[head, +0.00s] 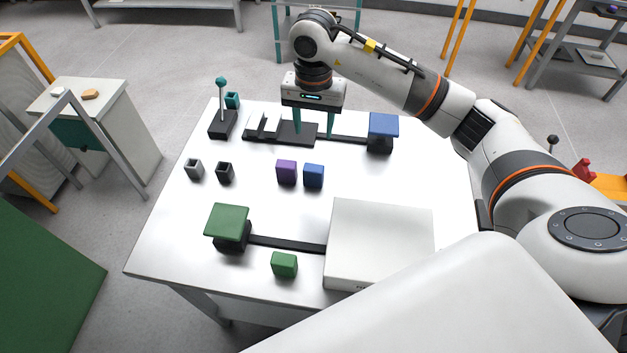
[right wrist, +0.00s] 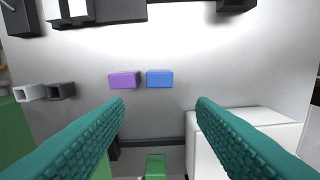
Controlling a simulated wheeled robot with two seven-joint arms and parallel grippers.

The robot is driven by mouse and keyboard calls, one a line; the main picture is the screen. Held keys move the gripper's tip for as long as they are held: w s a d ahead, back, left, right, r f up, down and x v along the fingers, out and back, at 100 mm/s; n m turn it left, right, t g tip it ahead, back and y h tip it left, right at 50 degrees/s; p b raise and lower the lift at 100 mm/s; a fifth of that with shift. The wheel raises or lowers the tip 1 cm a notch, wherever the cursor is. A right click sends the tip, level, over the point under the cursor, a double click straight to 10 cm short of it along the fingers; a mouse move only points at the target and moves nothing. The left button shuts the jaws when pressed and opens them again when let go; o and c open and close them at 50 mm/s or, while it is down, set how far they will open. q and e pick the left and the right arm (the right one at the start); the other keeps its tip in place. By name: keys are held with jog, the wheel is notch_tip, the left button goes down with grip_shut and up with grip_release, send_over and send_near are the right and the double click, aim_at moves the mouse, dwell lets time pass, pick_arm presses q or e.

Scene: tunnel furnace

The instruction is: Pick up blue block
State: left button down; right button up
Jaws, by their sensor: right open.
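The small blue block (head: 313,175) stands on the white table top, just right of a purple block (head: 286,172). In the right wrist view the blue block (right wrist: 160,78) lies beyond the fingertips, roughly between the two teal fingers, with the purple block (right wrist: 124,80) to its left. My right gripper (head: 314,134) points down above the far part of the table, behind the blue block. It is open and empty, its fingers apart. My left gripper is not in view.
A blue-topped black stand (head: 383,126) and a black fixture (head: 296,133) lie at the back. A green-topped stand (head: 228,224), a green block (head: 284,264) and a white box (head: 378,244) are nearer. Grey and black hollow blocks (head: 225,172) stand left. The table (head: 420,180) is clear right of the blue block.

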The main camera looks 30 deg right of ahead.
jog(key=b, duration=0.4)
send_near(314, 166)
jog(key=shift+s+a+f, duration=0.15)
jog(key=shift+s, duration=0.05)
jog(key=shift+f+b, duration=0.35)
jog(key=shift+f, duration=0.2)
notch_tip(314, 166, down, 5)
jog(key=shift+f+p, duration=0.1)
jog(key=shift+p, duration=0.3)
jog(key=f+p, duration=0.1)
jog(key=f, duration=0.5)
jog(key=shift+w+f, duration=0.2)
jog(key=shift+d, duration=0.2)
jog(key=c, duration=0.7)
